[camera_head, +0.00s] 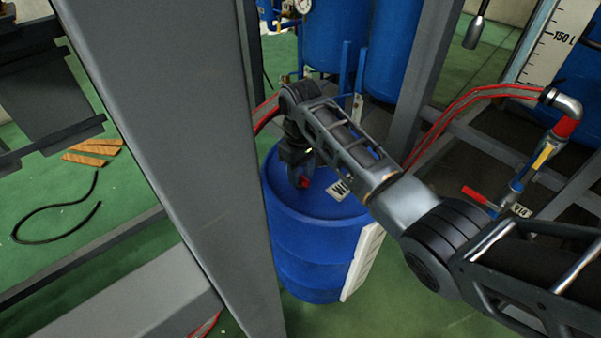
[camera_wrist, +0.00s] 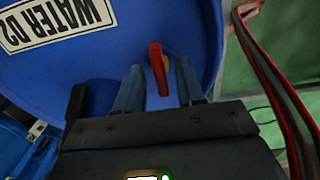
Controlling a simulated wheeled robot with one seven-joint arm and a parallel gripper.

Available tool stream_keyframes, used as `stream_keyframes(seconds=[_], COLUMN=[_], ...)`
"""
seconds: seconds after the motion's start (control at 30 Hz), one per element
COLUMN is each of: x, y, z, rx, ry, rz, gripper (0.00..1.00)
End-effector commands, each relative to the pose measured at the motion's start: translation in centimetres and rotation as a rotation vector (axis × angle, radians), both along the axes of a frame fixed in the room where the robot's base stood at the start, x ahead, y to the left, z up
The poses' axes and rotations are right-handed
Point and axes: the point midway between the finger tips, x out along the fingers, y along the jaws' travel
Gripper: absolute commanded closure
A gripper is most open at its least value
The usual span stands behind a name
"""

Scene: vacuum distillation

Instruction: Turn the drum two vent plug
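The drum two vent plug, a small red handle (camera_wrist: 156,70), sits on top of the blue drum (camera_head: 308,245); a bit of it also shows in the head view (camera_head: 304,182). Narrow gaps show between handle and fingers. How low the fingertips reach beside the handle is hard to tell.
A grey post (camera_head: 180,130) stands left of the drum. Blue tanks (camera_head: 337,35) and a frame stand behind it. A pipe with a red-handled valve (camera_head: 478,196) is at the right. Red hoses (camera_head: 440,115) run behind my arm. A black hose (camera_head: 60,240) lies on the green floor.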

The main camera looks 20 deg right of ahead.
Motion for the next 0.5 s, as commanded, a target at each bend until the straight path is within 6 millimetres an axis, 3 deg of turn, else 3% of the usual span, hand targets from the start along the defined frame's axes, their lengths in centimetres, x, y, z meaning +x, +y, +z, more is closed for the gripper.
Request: stream_keyframes(seconds=[0.2, 0.5], x=[-0.01, -0.01], y=[0.01, 0.01], z=[-0.02, -0.02], rx=[0.0, 0.0], ry=[0.0, 0.0], rz=[0.0, 0.0], gripper=[0.63, 0.91])
